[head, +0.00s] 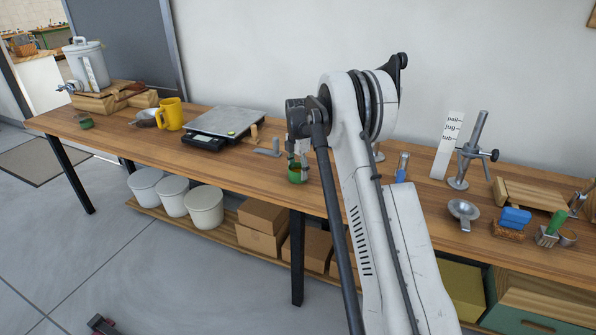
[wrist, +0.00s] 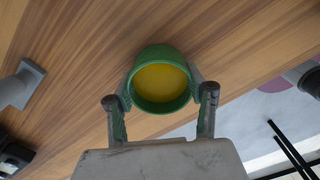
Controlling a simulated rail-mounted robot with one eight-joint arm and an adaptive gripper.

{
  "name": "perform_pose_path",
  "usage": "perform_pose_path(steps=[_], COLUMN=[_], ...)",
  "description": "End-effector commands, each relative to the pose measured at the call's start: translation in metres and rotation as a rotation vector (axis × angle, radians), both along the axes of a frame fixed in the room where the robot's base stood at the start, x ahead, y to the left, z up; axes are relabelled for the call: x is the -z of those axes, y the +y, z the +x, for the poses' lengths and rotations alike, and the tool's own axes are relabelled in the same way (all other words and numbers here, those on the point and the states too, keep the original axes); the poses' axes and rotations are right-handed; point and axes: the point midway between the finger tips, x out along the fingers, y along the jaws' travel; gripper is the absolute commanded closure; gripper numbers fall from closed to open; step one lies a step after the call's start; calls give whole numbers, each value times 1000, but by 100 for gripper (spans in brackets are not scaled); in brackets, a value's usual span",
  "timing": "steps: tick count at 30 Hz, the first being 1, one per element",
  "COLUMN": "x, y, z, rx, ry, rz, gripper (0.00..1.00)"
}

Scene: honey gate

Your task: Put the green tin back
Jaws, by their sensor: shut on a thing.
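The green tin (head: 297,174) is a short round cup near the middle of the bench, close to its front edge. In the wrist view the tin (wrist: 143,101) shows its open top, with a yellow-amber fill inside. My gripper (head: 297,158) is shut on it, with one finger (wrist: 161,88) on either side of its wall. The tin looks upright in the head view. I cannot tell whether its base touches the wood or hangs just above it.
A grey scale (head: 228,122), a yellow mug (head: 170,114) and a lidded pail (head: 86,66) stand to the left, with a small dark green round thing (head: 86,122). A grey block (head: 267,152) lies near the tin. A clamp stand (head: 468,150) and a metal dish (head: 463,212) stand right.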

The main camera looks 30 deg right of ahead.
Motion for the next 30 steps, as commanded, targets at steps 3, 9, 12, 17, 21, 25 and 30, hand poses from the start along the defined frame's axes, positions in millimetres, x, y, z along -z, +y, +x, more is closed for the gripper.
perform_pose_path(steps=[3, 9, 12, 17, 21, 25, 30], x=[4, 3, 3, 1, -12, -36, -71], y=[0, 0, 0, 0, 0, 0, 0], z=[0, 0, 0, 0, 0, 0, 0], rx=[0, 0, 0, 0, 0, 0, 0], ry=[0, 0, 0, 0, 0, 0, 0], rz=[0, 0, 0, 0, 0, 0, 0], gripper=[82, 32, 32, 32, 32, 32, 32])
